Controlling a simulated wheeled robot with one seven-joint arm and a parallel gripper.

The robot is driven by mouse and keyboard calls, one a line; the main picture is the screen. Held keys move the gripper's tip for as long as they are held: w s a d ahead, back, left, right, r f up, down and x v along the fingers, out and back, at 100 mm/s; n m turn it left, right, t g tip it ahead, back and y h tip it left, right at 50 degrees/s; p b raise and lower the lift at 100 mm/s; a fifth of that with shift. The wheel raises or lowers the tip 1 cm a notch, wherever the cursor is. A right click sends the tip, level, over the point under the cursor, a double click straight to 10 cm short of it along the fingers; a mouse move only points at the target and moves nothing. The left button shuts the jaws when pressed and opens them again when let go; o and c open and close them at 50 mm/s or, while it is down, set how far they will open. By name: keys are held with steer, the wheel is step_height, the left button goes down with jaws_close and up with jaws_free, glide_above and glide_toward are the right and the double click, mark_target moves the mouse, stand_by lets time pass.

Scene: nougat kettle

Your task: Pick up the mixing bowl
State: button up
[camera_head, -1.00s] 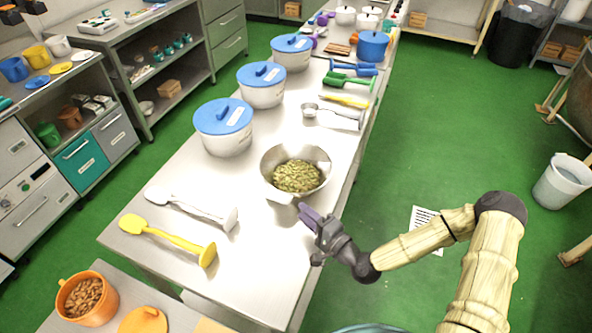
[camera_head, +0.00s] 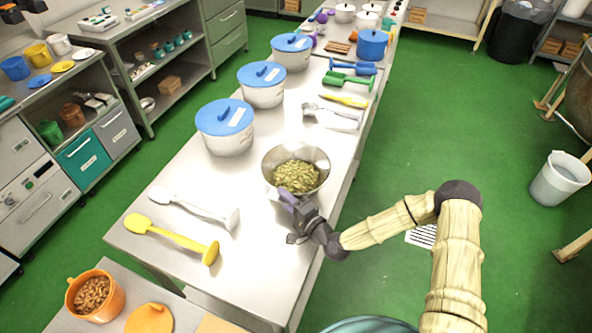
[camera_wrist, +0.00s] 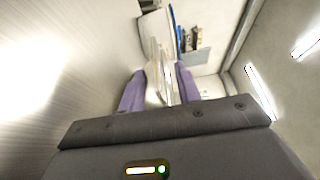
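The mixing bowl (camera_head: 315,158) is a steel bowl with greenish-yellow nuggets (camera_head: 296,177) in it. It stands on the steel table near the right edge, in the middle of the head view. My gripper (camera_head: 281,199) is at the bowl's near rim. In the wrist view, the two purple fingers of my gripper (camera_wrist: 158,92) are apart, with what looks like the bowl's thin metal wall (camera_wrist: 158,72) between them. A gap shows beside the wall. The gripper hides part of the bowl's near side in the head view.
White pots with blue lids (camera_head: 228,128) stand left of and behind the bowl. A white utensil (camera_head: 195,207) and a yellow one (camera_head: 172,240) lie at the front left. A metal scoop (camera_head: 330,116) lies behind. Bare table (camera_head: 262,250) shows in front.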

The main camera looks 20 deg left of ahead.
steer(key=shift+w+a, duration=0.2)
steer(key=shift+a, duration=0.15)
jaws_close()
steer(key=shift+r, duration=0.1)
stand_by(0.3)
step_height(320, 180, up, 10)
steer(key=shift+b, duration=0.95)
